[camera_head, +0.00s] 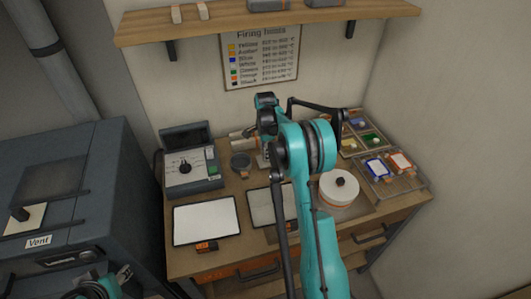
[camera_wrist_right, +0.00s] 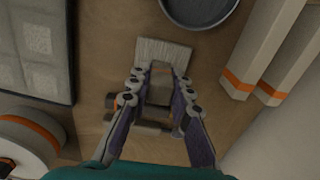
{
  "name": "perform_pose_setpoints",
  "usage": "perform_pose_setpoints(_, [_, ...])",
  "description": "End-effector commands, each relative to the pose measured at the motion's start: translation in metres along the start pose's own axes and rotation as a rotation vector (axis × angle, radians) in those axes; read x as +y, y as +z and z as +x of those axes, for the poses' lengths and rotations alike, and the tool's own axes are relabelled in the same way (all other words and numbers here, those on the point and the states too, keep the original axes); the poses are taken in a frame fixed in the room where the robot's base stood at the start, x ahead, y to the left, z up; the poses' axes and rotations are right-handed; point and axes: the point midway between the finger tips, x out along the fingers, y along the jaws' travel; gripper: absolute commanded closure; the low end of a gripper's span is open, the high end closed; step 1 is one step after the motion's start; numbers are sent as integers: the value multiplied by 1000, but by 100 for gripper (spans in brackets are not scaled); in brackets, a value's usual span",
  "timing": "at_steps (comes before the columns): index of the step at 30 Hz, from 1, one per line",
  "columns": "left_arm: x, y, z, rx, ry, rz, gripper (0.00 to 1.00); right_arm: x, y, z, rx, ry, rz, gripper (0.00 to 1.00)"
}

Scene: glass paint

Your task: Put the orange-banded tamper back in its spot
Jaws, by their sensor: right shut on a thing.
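My right gripper (camera_wrist_right: 161,80) is shut on a narrow grey-brown piece between its fingertips, which seems to be the tamper's handle. A pale flat block (camera_wrist_right: 163,50) shows just beyond the fingertips; I cannot tell whether it joins the held piece. A small dark part with an orange band (camera_wrist_right: 124,100) shows beside the left finger, and I cannot tell whether it belongs to the tamper. In the head view my right arm reaches over the bench and hides the fingertips. Part of my left arm shows at the bottom left; its jaws are not clear.
A dark round dish (camera_wrist_right: 200,8) lies beyond the block; it also shows in the head view (camera_head: 240,161). Two pale orange-banded bars (camera_wrist_right: 262,60) lie at right. A white orange-banded round pot (camera_head: 339,190), pale panels (camera_head: 205,220) and a control box (camera_head: 190,172) crowd the bench (camera_head: 180,262).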

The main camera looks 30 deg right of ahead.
Motion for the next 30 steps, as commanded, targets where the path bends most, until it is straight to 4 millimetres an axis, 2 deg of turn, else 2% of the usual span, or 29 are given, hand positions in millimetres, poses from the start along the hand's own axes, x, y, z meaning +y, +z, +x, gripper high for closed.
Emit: perform_pose_setpoints(30, [0,5,6,0,0,0,60,0,0,5,0,0,0,100])
